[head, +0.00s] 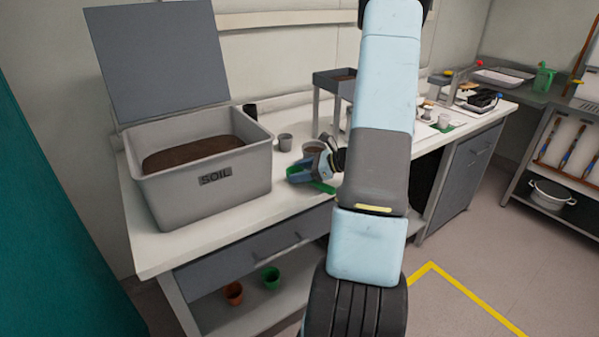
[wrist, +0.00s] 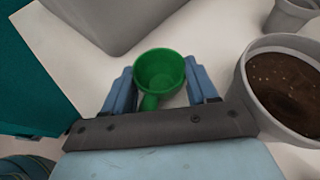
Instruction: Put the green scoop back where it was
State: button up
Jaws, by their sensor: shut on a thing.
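The green scoop (head: 322,186) is at my gripper (head: 312,178), over the front part of the white bench beside the soil bin. In the wrist view the green scoop (wrist: 160,72) shows its round cup facing the camera, and its short handle lies between the blue fingers of my gripper (wrist: 158,95). The gripper is shut on the scoop. The cup looks empty. Whether the scoop touches the bench top cannot be told. My arm hides part of the bench behind it in the head view.
The grey soil bin (head: 205,195), lid up, stands left of my gripper. A soil-filled pot (wrist: 285,88) is close on the right in the wrist view. A small grey pot (head: 285,142) stands behind. Bare bench (head: 240,222) lies along the front edge. Two pots sit on the lower shelf.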

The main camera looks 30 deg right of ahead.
jog(key=shift+f, duration=0.2)
jog(key=o, duration=1.2)
jog(key=v, duration=1.3)
jog(key=shift+s+d+r, duration=0.1)
jog(key=shift+s+d, duration=0.2)
